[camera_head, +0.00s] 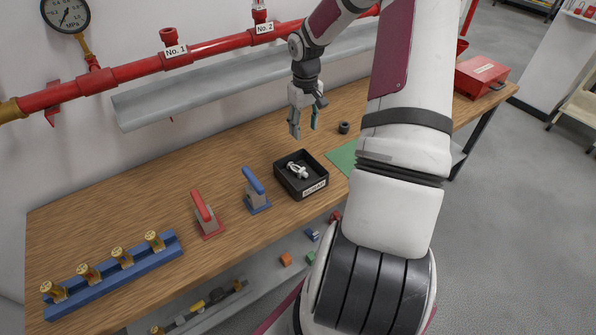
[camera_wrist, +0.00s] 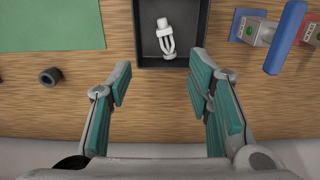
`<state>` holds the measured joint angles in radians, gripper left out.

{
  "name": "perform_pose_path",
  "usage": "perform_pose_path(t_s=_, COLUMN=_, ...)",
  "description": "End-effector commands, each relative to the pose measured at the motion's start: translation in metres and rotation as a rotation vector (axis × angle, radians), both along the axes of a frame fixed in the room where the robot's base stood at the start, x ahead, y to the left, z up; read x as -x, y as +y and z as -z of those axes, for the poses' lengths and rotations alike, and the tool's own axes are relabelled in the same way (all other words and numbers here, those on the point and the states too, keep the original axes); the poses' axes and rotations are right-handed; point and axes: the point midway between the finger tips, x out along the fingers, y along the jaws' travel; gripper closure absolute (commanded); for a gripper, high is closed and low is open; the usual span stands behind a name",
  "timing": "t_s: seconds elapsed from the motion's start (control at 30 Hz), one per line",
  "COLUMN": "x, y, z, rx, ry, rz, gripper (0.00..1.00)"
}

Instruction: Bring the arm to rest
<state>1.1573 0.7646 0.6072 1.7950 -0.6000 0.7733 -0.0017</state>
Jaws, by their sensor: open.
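My gripper (camera_head: 305,120) hangs above the wooden bench, toward its back, with its fingers pointing down. In the wrist view my gripper (camera_wrist: 160,88) has its teal finger pads wide apart with nothing between them. A black scrap bin (camera_head: 297,188) stands on the bench in front of and below my gripper. A white sprinkler-like part (camera_head: 297,170) lies inside it. The part also shows in the wrist view (camera_wrist: 165,38), beyond the fingertips. My arm crosses the right half of the head view and hides part of the bench.
A red pipe (camera_head: 130,70) and a grey trough (camera_head: 190,92) run along the wall behind my gripper. A small dark ring (camera_head: 344,127), a green mat (camera_head: 343,157), a blue-handled valve (camera_head: 255,190), a red-handled valve (camera_head: 206,214) and a blue rack (camera_head: 115,278) occupy the bench.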

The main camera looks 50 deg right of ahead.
Motion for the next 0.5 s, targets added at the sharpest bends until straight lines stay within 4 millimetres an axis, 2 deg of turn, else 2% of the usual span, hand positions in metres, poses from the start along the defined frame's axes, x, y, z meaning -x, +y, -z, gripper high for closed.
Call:
perform_pose_path(t_s=0.33, x=-0.001, y=0.002, z=-0.002, rx=0.004, ry=0.001, rz=-0.004, gripper=0.54)
perform_pose_path(t_s=0.43, x=-0.004, y=0.011, z=-0.015, rx=0.024, ry=0.007, rz=-0.020, gripper=0.54)
perform_pose_path(t_s=0.5, x=-0.006, y=0.023, z=-0.032, rx=0.050, ry=0.013, rz=-0.040, gripper=0.54)
